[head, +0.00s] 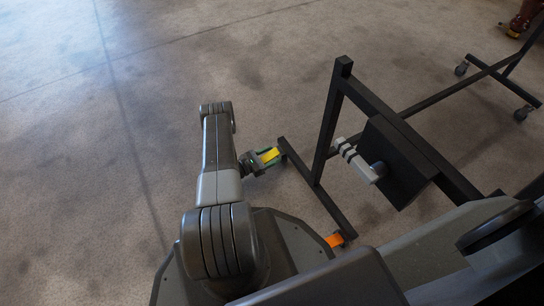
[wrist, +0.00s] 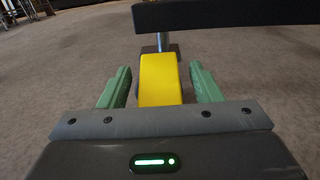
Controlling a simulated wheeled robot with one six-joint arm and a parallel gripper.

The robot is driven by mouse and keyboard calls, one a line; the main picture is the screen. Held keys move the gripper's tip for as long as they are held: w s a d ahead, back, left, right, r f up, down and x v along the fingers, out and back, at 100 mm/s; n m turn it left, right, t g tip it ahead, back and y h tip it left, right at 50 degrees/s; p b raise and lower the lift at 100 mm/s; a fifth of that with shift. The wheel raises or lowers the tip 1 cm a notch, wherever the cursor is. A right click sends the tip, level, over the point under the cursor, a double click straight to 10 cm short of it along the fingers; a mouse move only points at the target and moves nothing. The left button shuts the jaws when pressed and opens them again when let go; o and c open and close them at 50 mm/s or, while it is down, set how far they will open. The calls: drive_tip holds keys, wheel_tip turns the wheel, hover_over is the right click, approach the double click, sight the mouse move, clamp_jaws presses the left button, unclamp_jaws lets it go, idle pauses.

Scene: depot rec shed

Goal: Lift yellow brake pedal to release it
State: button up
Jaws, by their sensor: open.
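The yellow brake pedal (wrist: 160,80) lies between the two green fingers of my gripper (wrist: 160,88) in the wrist view. A gap shows on each side of it, and the fingers look open and apart from it.
A dark rolling frame (head: 330,120) stands to the right, with a black box (head: 392,160) and a grey handle piece (head: 358,160) on it. An orange pedal (head: 336,239) sits at the bar's nearer end. A dark bar (wrist: 230,13) crosses above the yellow pedal. Open floor lies left.

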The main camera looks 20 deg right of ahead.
drive_tip(key=shift+w+d, duration=0.1)
drive_tip(key=shift+d, duration=0.35)
